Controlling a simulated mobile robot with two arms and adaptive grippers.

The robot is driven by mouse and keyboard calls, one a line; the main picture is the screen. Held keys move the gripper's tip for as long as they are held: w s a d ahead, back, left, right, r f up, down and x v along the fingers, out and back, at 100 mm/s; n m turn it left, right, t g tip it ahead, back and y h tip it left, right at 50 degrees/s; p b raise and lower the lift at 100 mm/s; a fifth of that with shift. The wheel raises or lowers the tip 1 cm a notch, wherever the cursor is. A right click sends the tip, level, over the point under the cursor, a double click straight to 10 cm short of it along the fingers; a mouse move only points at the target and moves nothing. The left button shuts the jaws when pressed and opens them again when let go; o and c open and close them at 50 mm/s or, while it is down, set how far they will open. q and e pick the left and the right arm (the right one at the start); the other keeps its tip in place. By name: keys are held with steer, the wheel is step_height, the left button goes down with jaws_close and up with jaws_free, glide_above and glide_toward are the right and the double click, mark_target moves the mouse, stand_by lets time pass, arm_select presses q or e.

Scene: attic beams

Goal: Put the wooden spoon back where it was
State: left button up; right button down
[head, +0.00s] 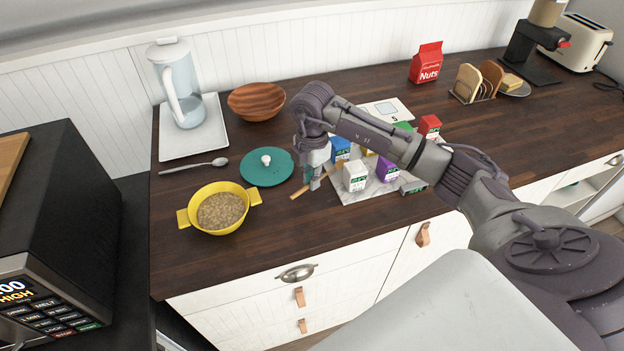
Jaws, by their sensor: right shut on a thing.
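The wooden spoon (299,192) is a light brown stick at the front middle of the dark counter. Only part of its length shows, beside and below my right gripper (314,182). My right gripper points down and is shut on the spoon, at or just above the counter top; I cannot tell whether the spoon touches the wood. Its far end is hidden behind the gripper and small cartons. My left gripper is not in view.
A yellow pot (249,197) of grain, a teal lid (251,174) and a metal spoon (193,166) are to the left. Several small cartons, including a white one (355,177), stand on a marbled mat (345,196) right of the gripper. A wooden bowl (256,101) is behind.

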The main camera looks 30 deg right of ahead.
steer(key=shift+f, duration=0.9)
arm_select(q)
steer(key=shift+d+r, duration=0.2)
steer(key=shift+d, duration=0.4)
arm_select(e)
steer(key=shift+f, duration=0.1)
steer(key=shift+f, duration=0.15)
steer(key=c, duration=1.2)
jaws_free()
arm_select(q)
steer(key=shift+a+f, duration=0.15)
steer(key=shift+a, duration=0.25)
arm_select(e)
steer(key=shift+r, duration=0.2)
